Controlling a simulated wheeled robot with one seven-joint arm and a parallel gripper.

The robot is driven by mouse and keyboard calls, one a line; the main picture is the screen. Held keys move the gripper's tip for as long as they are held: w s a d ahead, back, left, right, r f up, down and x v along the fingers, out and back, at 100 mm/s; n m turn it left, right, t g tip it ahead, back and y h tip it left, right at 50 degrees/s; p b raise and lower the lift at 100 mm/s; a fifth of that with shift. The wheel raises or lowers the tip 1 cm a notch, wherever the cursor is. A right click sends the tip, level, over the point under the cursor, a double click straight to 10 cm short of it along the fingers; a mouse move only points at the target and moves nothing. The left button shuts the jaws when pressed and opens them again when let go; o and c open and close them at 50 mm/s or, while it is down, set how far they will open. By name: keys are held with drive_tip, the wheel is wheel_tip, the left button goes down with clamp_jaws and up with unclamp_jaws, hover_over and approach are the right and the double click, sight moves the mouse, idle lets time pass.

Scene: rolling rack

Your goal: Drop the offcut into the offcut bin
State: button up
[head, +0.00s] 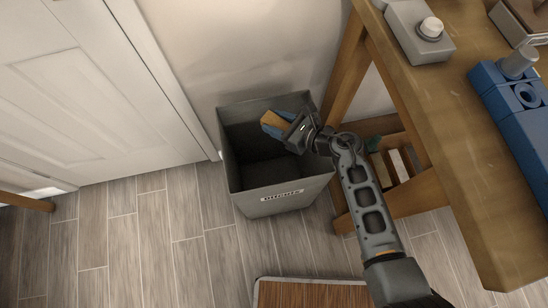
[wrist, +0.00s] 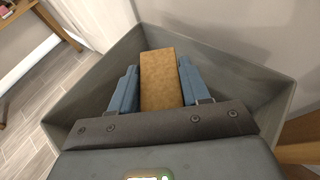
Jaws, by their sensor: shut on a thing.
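The offcut (head: 273,122) is a tan wooden block held in my gripper (head: 285,118). In the wrist view the offcut (wrist: 161,80) sits between the two blue fingers of my gripper (wrist: 157,88), which are shut on it. The offcut bin (head: 232,170) is a grey, open-topped, square bin with a label on its front, standing on the floor. In the head view my gripper reaches over the bin's right side, with the offcut over its opening. In the wrist view the bin's walls (wrist: 225,68) surround the fingers and offcut. The visible inside of the bin looks dark and empty.
A wooden workbench (head: 455,130) stands right of the bin, with a blue vise (head: 510,95) and a grey box with a knob (head: 420,30) on top. A white door (head: 90,80) is at left. Floor left of the bin is clear.

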wheel_tip(320, 180, down, 4)
drive_tip(key=b, duration=0.2)
drive_tip(key=shift+r+b, duration=0.1)
drive_tip(key=shift+b, duration=0.2)
drive_tip(key=o, duration=1.1)
drive_tip(key=shift+p+v, duration=0.55)
drive_tip(key=shift+v, duration=3.35)
